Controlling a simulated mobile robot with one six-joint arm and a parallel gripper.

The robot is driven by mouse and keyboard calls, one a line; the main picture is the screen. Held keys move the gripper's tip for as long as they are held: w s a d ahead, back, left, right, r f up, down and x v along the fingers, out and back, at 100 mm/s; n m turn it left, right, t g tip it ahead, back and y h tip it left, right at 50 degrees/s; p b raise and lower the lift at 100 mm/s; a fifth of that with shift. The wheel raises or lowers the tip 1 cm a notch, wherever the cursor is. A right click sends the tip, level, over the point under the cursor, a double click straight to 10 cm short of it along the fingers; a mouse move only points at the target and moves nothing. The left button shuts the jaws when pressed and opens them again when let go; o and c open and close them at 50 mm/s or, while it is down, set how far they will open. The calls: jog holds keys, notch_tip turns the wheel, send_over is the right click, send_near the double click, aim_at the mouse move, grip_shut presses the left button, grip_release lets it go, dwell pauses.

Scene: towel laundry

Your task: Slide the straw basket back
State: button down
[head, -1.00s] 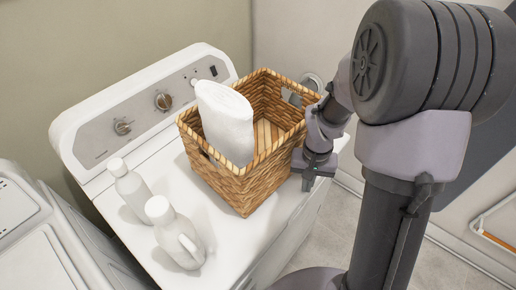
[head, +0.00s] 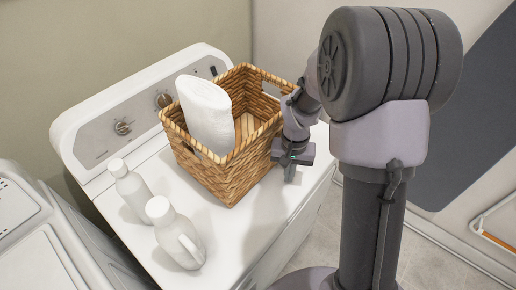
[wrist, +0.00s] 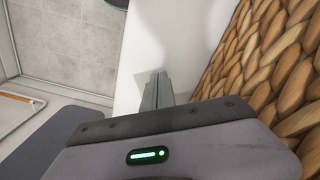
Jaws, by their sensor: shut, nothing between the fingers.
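The straw basket (head: 229,179) stands upright on top of the white machine, near its control panel. A white rolled towel (head: 205,112) leans inside it and sticks up above the rim. My gripper (head: 290,176) is beside the basket's right side, low near the machine's top. Its fingers are shut and empty. In the wrist view the fingers (wrist: 156,90) point down over the white top, and the basket's woven wall (wrist: 270,60) fills the right side. I cannot tell whether my gripper touches the wall.
Two white bottles (head: 131,188) (head: 178,235) stand on the white machine (head: 215,245) left of the basket. The control panel (head: 140,115) with knobs rises behind. Another white appliance (head: 40,245) is at the left.

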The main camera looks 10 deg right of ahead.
aim_at(272, 171)
jog(key=shift+w+a+p, duration=0.3)
jog(key=shift+w+a, duration=1.15)
jog(key=shift+w, duration=0.25)
jog(key=shift+w+a+p, duration=0.25)
jog(key=shift+w+a, duration=1.2)
jog(key=shift+w, duration=0.2)
jog(key=shift+s+d, duration=1)
jog(key=shift+s, duration=0.15)
notch_tip(272, 171, up, 10)
jog(key=p, duration=0.7)
